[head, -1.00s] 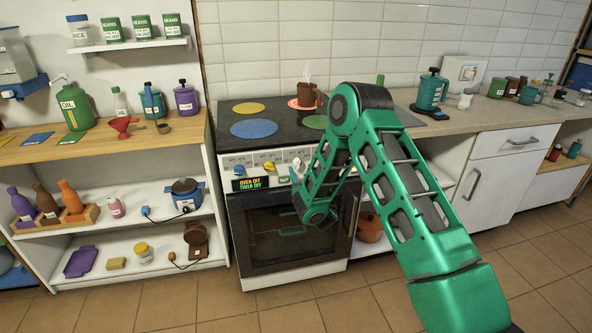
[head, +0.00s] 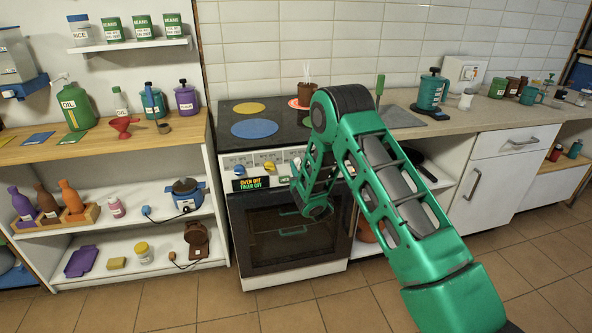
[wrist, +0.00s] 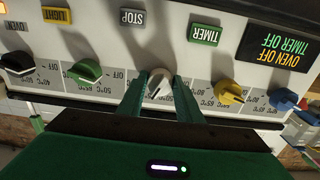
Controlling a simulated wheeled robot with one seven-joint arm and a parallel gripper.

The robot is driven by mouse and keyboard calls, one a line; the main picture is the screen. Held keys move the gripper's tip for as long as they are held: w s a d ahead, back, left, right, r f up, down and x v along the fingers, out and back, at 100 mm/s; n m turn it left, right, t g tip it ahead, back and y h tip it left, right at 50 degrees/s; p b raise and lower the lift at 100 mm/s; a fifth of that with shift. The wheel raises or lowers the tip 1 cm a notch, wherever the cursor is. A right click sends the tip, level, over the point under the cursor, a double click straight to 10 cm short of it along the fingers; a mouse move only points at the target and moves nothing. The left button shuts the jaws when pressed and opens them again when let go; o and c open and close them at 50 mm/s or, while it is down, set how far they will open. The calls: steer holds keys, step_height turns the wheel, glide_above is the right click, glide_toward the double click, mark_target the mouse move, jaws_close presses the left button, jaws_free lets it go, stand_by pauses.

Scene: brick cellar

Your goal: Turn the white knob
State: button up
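The white knob (wrist: 158,84) is in the middle of the wrist view, on the stove's front panel, with a dark pointer mark on its face. My gripper (wrist: 160,88) has its two green fingers apart, one on each side of the knob. I cannot tell whether the fingers touch it. In the head view my gripper is at the front panel of the stove (head: 252,205), mostly hidden by my own arm. The white knob is not clearly visible there.
A yellow knob (wrist: 230,93) and a blue knob (wrist: 285,98) are right of the white one in the wrist view. A green knob (wrist: 85,72) and a black knob (wrist: 18,63) are left. The oven door (head: 288,232) is shut below.

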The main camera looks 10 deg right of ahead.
steer(key=shift+o, duration=0.2)
steer(key=shift+a, duration=0.55)
steer(key=shift+d, duration=0.35)
steer(key=shift+d+n, duration=0.1)
steer(key=shift+n, duration=0.6)
steer(key=n, duration=0.3)
steer(key=shift+n, duration=0.4)
steer(key=n, duration=0.4)
steer(key=shift+n, duration=0.3)
steer(key=n, duration=0.5)
steer(key=shift+n, duration=2.5)
